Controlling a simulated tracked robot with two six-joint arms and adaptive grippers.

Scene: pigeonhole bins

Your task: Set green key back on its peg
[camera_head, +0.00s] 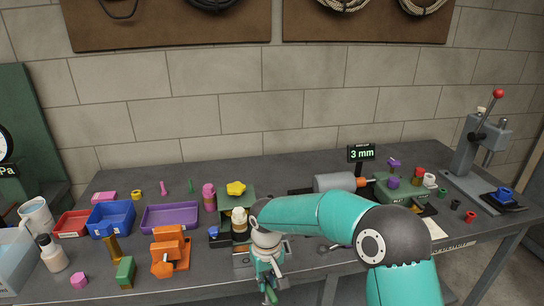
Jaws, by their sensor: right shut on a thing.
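My right gripper (269,283) hangs at the table's front edge, at the end of the teal arm that comes in from the right. It is shut on a small green thing (271,296), which looks like the green key; the fingers hide part of it. A small upright green piece (191,186) and an upright pink piece (163,188) stand at the back left; I cannot tell whether either is a peg. My left gripper is not in view.
A red bin (72,230), a blue bin (95,221) and a purple tray (169,205) stand on the left. An orange vise (176,267) is in front of them. A grey motor (334,182) and a lever press (474,150) stand at the right. My arm hides the middle front.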

